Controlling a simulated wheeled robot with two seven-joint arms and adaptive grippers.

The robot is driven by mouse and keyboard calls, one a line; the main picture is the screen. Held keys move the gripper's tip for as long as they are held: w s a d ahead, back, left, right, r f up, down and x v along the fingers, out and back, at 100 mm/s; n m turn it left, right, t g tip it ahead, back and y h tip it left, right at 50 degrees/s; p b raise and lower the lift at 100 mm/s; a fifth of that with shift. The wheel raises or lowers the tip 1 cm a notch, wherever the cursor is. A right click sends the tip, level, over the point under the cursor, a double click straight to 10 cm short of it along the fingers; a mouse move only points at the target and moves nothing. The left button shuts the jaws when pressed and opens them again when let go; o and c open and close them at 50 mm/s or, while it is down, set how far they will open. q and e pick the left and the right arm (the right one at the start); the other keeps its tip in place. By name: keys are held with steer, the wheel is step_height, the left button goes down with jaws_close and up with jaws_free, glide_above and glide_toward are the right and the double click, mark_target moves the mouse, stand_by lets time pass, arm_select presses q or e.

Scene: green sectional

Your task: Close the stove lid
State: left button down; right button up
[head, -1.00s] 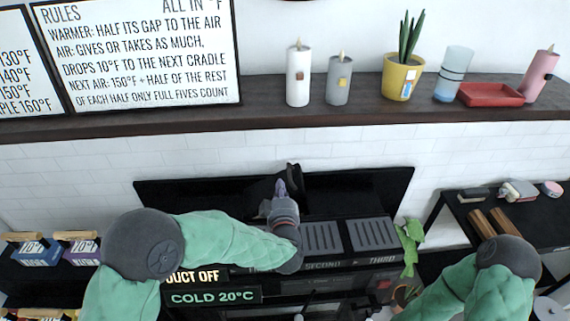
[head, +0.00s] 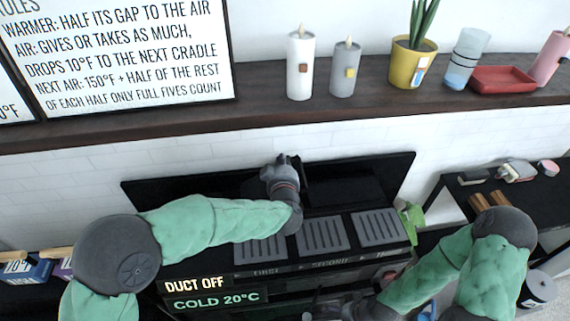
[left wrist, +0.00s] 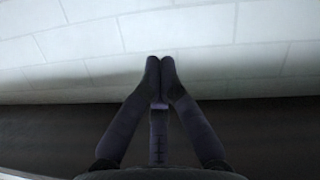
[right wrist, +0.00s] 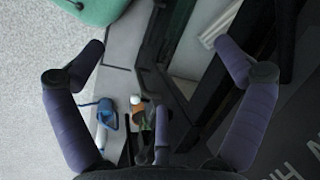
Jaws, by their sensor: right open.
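The stove lid (head: 347,183) is a wide black panel standing raised behind the grates of the stove (head: 322,233), in the head view. My left gripper (head: 283,163) is at the middle of the lid, near its top edge. In the left wrist view the fingertips (left wrist: 160,64) meet, with nothing seen between them, above a dark edge and before the white brick wall. I cannot tell whether it touches the lid. My right gripper (right wrist: 155,52) is open and empty in the right wrist view. In the head view it is low, by the stove's front, partly cut off.
A dark shelf (head: 270,104) with candles (head: 300,66), a yellow plant pot (head: 411,64) and a red tray (head: 503,80) runs above the stove. A black side table (head: 530,200) stands at the right. Lit signs (head: 213,300) are at the stove's front left.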

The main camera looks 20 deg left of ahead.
mark_target(302, 172)
arm_select(q)
steer(key=w+f, duration=0.1)
steer(key=w+f+b, duration=0.1)
steer(key=w, duration=0.1)
steer(key=w+f+b, duration=0.1)
steer(key=shift+w+a+f, duration=0.2)
steer(key=shift+a+f, duration=0.05)
steer(key=shift+f, duration=0.15)
steer(key=shift+d+f+b, duration=0.2)
steer(key=shift+f+b, duration=0.3)
steer(key=shift+w+d, duration=0.1)
steer(key=shift+d, duration=0.05)
steer(key=shift+w+d+f+m+p, duration=0.2)
steer(key=shift+d+f+m+p, duration=0.15)
steer(key=shift+p, duration=0.3)
steer(key=shift+w+d+f+m+y+p, duration=0.2)
steer(key=shift+d+f+p, duration=0.1)
steer(key=shift+d+f, duration=0.15)
steer(key=shift+w+d+f+m+y+p, duration=0.15)
steer(key=shift+d+f+p, duration=0.1)
steer(key=shift+d+f, duration=0.15)
steer(key=shift+m+g+y, duration=0.25)
steer(key=shift+m+g, duration=0.05)
steer(key=shift+m, duration=0.5)
steer(key=shift+w+d+f+p, duration=0.3)
steer(key=shift+d+f, duration=0.35)
steer(key=shift+f, duration=0.25)
steer(key=shift+w+d+f+p, duration=0.25)
steer(key=shift+d+f, duration=0.35)
steer(key=shift+f, duration=0.3)
